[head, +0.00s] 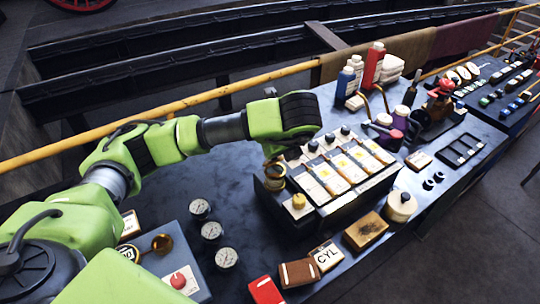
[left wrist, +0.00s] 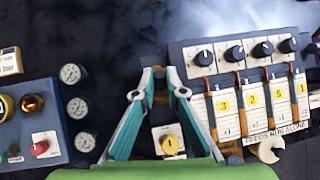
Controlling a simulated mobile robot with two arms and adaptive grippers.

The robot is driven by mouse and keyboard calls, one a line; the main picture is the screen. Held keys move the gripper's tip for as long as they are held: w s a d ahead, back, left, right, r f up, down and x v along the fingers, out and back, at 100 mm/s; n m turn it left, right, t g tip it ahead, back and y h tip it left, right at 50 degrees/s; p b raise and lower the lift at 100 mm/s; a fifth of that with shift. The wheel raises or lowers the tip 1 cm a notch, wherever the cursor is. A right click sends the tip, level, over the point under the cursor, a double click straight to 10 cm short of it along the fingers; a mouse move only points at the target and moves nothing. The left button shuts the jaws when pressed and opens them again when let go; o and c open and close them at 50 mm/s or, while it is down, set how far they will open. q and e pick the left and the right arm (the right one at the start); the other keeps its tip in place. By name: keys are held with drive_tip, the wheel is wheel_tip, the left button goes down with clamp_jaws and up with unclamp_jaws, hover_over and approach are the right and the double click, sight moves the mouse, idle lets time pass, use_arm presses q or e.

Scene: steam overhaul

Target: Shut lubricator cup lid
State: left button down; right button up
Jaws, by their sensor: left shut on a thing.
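The lubricator box (head: 330,215) stands on the dark bench, with numbered white-and-yellow panels and black knobs along its back edge; the box also shows in the wrist view (left wrist: 262,48). A small brass cup (head: 274,182) is at its left end, under my left gripper (head: 275,150). In the left wrist view my left gripper (left wrist: 160,80) has its fingertips close together on a small dark-brown piece, apparently the cup's lid. The fingers hide most of it, so its angle cannot be told. A yellow knob (head: 299,202) sits just in front of the cup. My right gripper is out of view.
Three gauges (head: 212,231) and a panel with a red knob (head: 178,281) lie to the left. A CYL label (head: 326,256), wooden block (head: 366,231) and cream pot (head: 401,206) line the front. Bottles (head: 373,66) stand behind. A yellow rail (head: 215,94) runs along the back.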

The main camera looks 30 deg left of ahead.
use_arm(q)
drive_tip(key=shift+s+d+t+y+p, duration=0.25)
drive_tip(key=shift+d+t+y+p, duration=0.3)
drive_tip(key=shift+y, duration=0.15)
drive_tip(key=y+p, duration=0.1)
drive_tip(key=p, duration=0.1)
drive_tip(key=d+f+t+y+p, duration=0.1)
drive_tip(key=p, duration=0.2)
drive_tip(key=s+f+t+y+p, duration=0.1)
drive_tip(key=y+p, duration=0.1)
drive_tip(key=p, duration=0.1)
drive_tip(key=shift+d+m+t, duration=0.25)
drive_tip(key=shift+d+m, duration=0.05)
drive_tip(key=shift+d, duration=0.05)
drive_tip(key=shift+s+d+f+t+y+p, duration=0.15)
drive_tip(key=shift+f+t+y+p, duration=0.15)
drive_tip(key=shift+f+y+p, duration=0.5)
drive_tip(key=shift+r+p, duration=0.1)
drive_tip(key=shift+p, duration=0.2)
drive_tip(key=c, duration=2)
unclamp_jaws()
drive_tip(key=shift+c, duration=0.2)
drive_tip(key=shift+d, duration=0.1)
